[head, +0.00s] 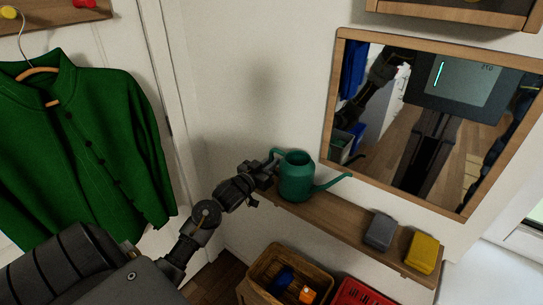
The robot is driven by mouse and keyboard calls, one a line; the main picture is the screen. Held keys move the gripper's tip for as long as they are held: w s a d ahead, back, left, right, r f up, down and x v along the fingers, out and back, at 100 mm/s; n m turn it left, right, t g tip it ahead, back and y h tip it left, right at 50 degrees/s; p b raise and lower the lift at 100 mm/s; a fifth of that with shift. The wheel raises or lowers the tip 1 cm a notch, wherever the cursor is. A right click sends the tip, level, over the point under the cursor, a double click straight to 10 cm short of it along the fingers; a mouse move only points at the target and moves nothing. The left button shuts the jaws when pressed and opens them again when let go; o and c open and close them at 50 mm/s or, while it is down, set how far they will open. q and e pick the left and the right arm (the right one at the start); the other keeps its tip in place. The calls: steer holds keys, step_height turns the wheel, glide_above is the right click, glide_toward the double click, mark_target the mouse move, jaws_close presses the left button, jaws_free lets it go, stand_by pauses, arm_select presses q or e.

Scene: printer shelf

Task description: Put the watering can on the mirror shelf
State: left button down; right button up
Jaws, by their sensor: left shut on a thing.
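The green watering can (297,180) is upright at the left end of the wooden mirror shelf (340,226), below the mirror (432,121). Its spout points right and its handle is on the left. My left gripper (268,168) is at the handle and shut on it. The can's base looks to be at the shelf's surface, but I cannot tell whether it touches. My right gripper is not in view.
A grey box (379,232) and a yellow box (423,253) stand on the shelf's right part. Below are a wicker basket (256,292) with items and a red crate (358,293). A green coat (80,150) hangs at left. The shelf's middle is bare.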

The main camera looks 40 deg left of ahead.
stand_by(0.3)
arm_select(q)
steer(key=c, duration=1.8)
jaws_free()
steer(key=shift+d+f, duration=0.1)
steer(key=shift+f, duration=0.1)
steer(key=shift+c, duration=0.2)
steer(key=o, duration=0.4)
steer(key=shift+s+r, duration=0.1)
steer(key=s+b, duration=0.2)
steer(key=s, duration=1)
steer(key=shift+d+r, duration=0.1)
